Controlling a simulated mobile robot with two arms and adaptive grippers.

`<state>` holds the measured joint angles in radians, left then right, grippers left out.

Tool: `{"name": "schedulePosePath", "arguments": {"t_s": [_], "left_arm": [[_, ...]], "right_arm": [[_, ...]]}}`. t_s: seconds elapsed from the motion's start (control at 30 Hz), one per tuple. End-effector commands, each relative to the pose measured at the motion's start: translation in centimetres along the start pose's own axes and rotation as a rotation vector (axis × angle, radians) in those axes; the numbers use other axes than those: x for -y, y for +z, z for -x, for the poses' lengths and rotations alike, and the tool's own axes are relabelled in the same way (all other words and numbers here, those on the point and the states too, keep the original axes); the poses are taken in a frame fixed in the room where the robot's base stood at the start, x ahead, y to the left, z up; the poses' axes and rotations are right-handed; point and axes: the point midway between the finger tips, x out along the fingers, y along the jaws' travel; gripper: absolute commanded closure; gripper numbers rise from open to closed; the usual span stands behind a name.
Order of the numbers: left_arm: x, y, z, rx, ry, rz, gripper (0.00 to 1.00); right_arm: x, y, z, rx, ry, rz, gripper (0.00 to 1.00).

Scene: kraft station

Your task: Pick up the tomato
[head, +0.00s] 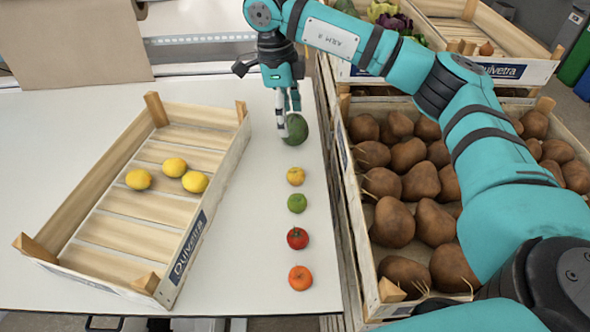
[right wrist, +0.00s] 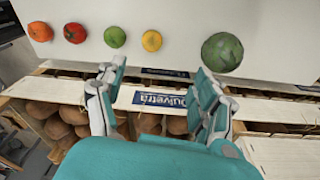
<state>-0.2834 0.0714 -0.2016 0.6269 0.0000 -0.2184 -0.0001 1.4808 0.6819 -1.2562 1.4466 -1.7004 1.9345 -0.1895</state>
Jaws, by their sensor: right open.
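The red tomato (head: 297,238) with a green stalk sits on the white table, in a row between a green fruit and an orange one. In the right wrist view the tomato (right wrist: 75,33) is at the upper left, beyond the left finger. My right gripper (head: 289,112) is open, at the far end of the row beside the dark green fruit. In the right wrist view its fingers (right wrist: 160,72) are spread with no fruit between them. Whether it touches the dark green fruit (head: 296,129) I cannot tell. My left gripper is not in view.
A slatted crate (head: 112,230) with three lemons stands left of the row. The row also holds a yellow fruit (head: 295,176), a green fruit (head: 297,203) and an orange fruit (head: 300,278). A crate of brown roots (head: 410,215) lies under my right arm.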

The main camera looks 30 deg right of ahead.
Motion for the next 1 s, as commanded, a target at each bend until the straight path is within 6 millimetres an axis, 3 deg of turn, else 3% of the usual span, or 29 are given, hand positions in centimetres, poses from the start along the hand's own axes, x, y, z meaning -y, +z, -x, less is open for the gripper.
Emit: {"name": "schedulePosePath", "arguments": {"t_s": [0.13,0.43,0.57,0.8,1.0], "left_arm": [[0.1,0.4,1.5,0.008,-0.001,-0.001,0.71],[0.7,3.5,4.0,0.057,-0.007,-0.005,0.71],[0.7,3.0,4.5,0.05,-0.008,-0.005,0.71],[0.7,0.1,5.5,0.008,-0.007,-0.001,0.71],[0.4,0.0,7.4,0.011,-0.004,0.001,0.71]], "right_arm": [[-0.1,-0.2,-2.4,-0.009,0.004,0.001,0.3],[-0.2,-0.2,-8.8,-0.005,0.005,0.002,0.3],[-0.2,-0.1,-10.6,-0.003,0.004,0.001,0.3],[-0.5,-0.1,-12.2,-0.005,0.004,0.002,0.3],[-0.9,0.0,-15.3,-0.004,0.005,0.001,0.3]]}}
